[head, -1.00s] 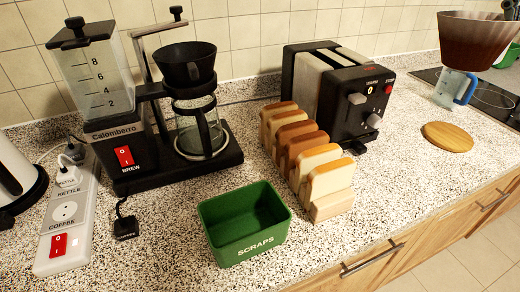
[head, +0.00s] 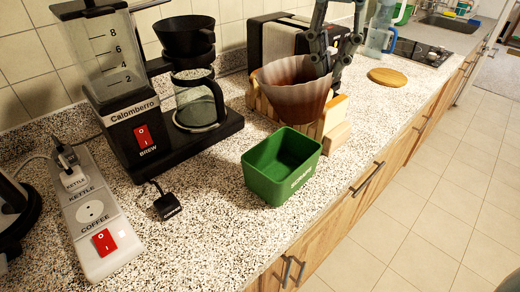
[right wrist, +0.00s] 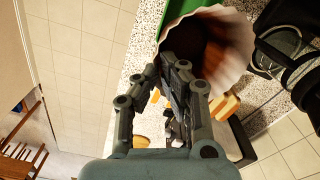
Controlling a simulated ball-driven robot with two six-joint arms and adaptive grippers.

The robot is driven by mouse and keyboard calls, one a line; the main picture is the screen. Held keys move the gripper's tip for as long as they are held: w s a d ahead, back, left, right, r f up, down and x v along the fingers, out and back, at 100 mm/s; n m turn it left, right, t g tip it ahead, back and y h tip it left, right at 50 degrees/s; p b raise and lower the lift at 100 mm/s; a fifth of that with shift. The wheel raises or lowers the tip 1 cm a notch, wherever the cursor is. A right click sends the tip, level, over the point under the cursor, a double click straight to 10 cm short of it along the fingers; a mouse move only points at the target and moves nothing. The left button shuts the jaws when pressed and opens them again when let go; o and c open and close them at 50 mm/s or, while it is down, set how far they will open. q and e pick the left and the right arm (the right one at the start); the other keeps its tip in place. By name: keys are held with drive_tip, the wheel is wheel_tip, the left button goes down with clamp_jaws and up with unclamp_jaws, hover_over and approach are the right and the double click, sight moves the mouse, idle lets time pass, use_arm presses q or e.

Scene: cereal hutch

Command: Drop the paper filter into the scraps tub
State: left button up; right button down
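The paper filter (head: 292,92), brown inside with a pale fluted rim, hangs in the air in the head view, in front of the toast rack and up and to the right of the scraps tub. My right gripper (head: 326,66) is shut on its right side wall. Part of the tub shows behind the filter in the right wrist view (right wrist: 184,10). My left gripper is not in view.
The coffee maker (head: 150,125) and power strip (head: 92,212) stand to the left of the tub. The toaster (head: 270,40) and toast rack (head: 338,128) are behind the filter. The counter's front edge is near the tub.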

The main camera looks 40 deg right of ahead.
drive_tip(key=shift+d+f+b, duration=0.1)
drive_tip(key=shift+f+b, duration=0.3)
drive_tip(key=shift+f, duration=0.25)
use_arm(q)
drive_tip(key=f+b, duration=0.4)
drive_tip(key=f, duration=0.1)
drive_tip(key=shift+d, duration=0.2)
use_arm(e)
wheel_tip(320, 180, down, 5)
drive_tip(key=c, duration=1.4)
unclamp_jaws()
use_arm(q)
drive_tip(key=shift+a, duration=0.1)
use_arm(e)
wheel_tip(320, 180, up, 12)
